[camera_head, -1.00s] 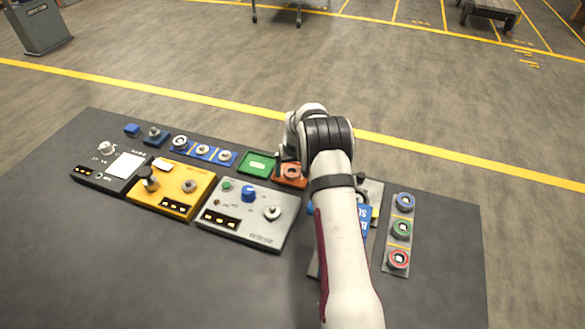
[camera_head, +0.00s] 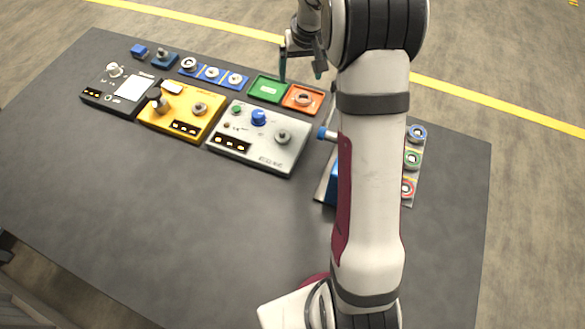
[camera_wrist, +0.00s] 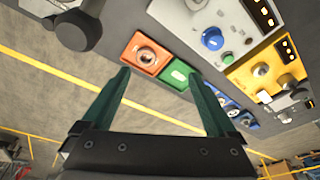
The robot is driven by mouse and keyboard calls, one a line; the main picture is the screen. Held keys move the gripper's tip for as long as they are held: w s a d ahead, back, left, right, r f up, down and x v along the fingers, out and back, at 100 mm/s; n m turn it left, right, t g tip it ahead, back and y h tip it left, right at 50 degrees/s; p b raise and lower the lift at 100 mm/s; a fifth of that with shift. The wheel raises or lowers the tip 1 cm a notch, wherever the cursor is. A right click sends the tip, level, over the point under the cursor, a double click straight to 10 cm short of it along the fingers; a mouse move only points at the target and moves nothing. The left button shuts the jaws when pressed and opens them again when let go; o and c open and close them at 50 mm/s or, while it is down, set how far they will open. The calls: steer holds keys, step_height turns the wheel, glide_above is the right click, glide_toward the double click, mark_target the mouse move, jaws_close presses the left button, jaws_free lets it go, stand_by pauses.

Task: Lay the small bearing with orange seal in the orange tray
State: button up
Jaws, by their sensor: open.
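The orange tray (camera_head: 288,104) sits at the back of the table, right of a green tray. A small ring-shaped bearing (camera_head: 303,99) lies inside it, and its seal colour is hard to tell at this size. In the wrist view the orange tray (camera_wrist: 127,57) also shows with the bearing (camera_wrist: 147,53) in it. My gripper (camera_head: 301,70) is open and empty, raised above and behind the trays. In the wrist view its two spread fingers (camera_wrist: 160,74) have nothing between them, and the trays lie beyond the tips.
A green tray (camera_head: 269,89) adjoins the orange one. Blue holders with bearings (camera_head: 211,73) stand to its left. Grey (camera_head: 262,152), yellow (camera_head: 181,123) and black panels stand in front. Bearings on a stand (camera_head: 412,159) are partly behind my arm. The table's front left is clear.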

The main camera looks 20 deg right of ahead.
steer(key=s+a+r+m+g+y, duration=0.1)
steer(key=s+a+r, duration=0.35)
steer(key=s, duration=0.25)
steer(key=s+a+r, duration=0.3)
steer(key=s+a, duration=0.3)
steer(key=s, duration=0.1)
steer(key=s+a+f+m+g, duration=0.1)
steer(key=s+a, duration=0.2)
steer(key=s, duration=0.7)
steer(key=s+a+m+g+y, duration=0.1)
steer(key=s+a, duration=0.2)
steer(key=s, duration=0.8)
steer(key=shift+a+f, duration=0.35)
